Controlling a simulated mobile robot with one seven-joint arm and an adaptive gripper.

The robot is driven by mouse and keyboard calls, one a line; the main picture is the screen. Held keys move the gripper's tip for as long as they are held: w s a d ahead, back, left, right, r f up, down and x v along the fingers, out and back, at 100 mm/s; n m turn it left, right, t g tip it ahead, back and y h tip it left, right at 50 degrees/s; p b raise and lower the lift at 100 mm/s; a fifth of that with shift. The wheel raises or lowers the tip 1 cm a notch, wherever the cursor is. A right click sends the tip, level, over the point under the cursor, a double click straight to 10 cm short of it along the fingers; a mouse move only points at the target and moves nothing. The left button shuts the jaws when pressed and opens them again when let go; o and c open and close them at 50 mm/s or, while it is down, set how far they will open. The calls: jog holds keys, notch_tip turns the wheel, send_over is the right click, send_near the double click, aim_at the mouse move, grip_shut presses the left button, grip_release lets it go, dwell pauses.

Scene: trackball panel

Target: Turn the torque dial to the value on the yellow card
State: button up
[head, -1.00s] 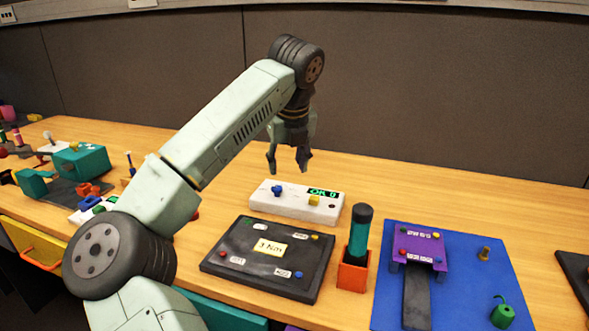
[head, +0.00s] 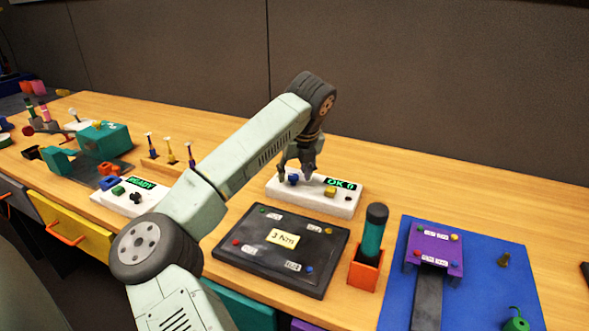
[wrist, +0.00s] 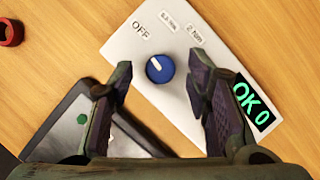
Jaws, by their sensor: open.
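The torque dial (wrist: 160,68) is a blue knob on a white panel (wrist: 178,98). Its white mark points up-left in the wrist view, towards the label OFF. Other small labels stand beside it; one seems to read 2 Nm, another is too blurred to read surely. In the head view the dial (head: 293,179) is at the panel's left end. The yellow card (head: 282,238) lies on a black board and reads 3 Nm. My gripper (head: 297,172) is open over the dial. In the wrist view its fingers (wrist: 155,80) stand apart on either side of the dial, not visibly touching it.
The black board (head: 240,252) lies in front. An orange holder (head: 366,270) with a teal cylinder stands at right. A second white box (head: 133,199) reads READY.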

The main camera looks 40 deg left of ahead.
jog(key=shift+a+f, duration=0.1)
jog(key=shift+f, duration=0.15)
grip_shut()
dwell(0.5)
